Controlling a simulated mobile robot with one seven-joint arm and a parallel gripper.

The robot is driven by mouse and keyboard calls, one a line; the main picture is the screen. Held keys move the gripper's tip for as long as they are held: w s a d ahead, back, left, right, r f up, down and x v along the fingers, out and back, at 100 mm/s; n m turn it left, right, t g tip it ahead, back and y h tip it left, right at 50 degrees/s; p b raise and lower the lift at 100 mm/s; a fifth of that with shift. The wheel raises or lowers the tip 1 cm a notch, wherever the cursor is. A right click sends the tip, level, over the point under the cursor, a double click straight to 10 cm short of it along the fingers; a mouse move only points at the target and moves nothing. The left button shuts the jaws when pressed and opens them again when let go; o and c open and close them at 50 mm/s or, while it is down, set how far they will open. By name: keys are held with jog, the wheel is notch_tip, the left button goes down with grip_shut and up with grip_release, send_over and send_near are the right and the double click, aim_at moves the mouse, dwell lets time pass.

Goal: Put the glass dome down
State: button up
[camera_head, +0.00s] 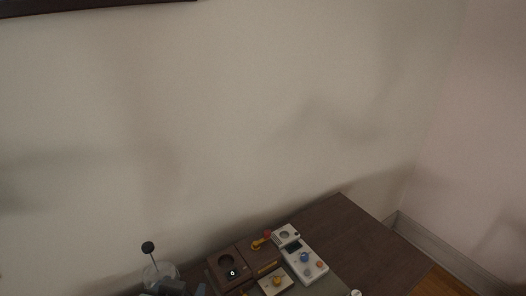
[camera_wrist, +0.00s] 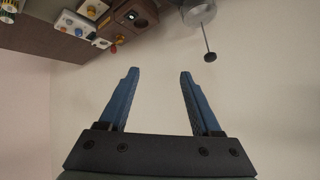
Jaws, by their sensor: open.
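The glass dome (camera_head: 160,271) looks like a clear rounded thing at the lower left of the head view. A thin rod with a black ball (camera_head: 148,248) rises beside or from it; I cannot tell if they are joined. In the wrist view, a pale round body, probably the dome (camera_wrist: 199,13), is at the top edge, with the rod and ball (camera_wrist: 210,57) pointing down the picture. My gripper (camera_wrist: 159,72) has its two blue fingers apart with nothing between them. The dome lies beyond the right fingertip, apart from it. Its base is cut off in both views.
A dark wooden table (camera_head: 340,222) stands against a plain wall. The table's right end is bare.

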jog(key=w+d+r+t, duration=0.2)
jog(key=r+t, duration=0.1)
jog(key=r, duration=0.6)
jog(key=w+d+r+t, duration=0.2)
jog(key=d+r+t, duration=0.1)
jog(key=r, duration=0.6)
jog(key=w+d+r+t, duration=0.2)
jog(key=r+t, duration=0.1)
jog(key=r, duration=0.6)
jog(key=s+d+r+t, duration=0.2)
jog(key=s+r+t, duration=0.1)
jog(key=r, duration=0.4)
jog(key=s+d+r+n+t+h, duration=0.1)
jog(key=s+d+r+t, duration=0.2)
jog(key=r, duration=0.4)
jog(key=s+d+r+t, duration=0.2)
jog(key=s+r+t, duration=0.1)
jog(key=s+r, duration=0.2)
notch_tip(320, 180, up, 2)
jog(key=shift+d+r+n+h, duration=0.1)
jog(key=shift+d+n+h, duration=0.25)
jog(key=shift+n+h, duration=0.05)
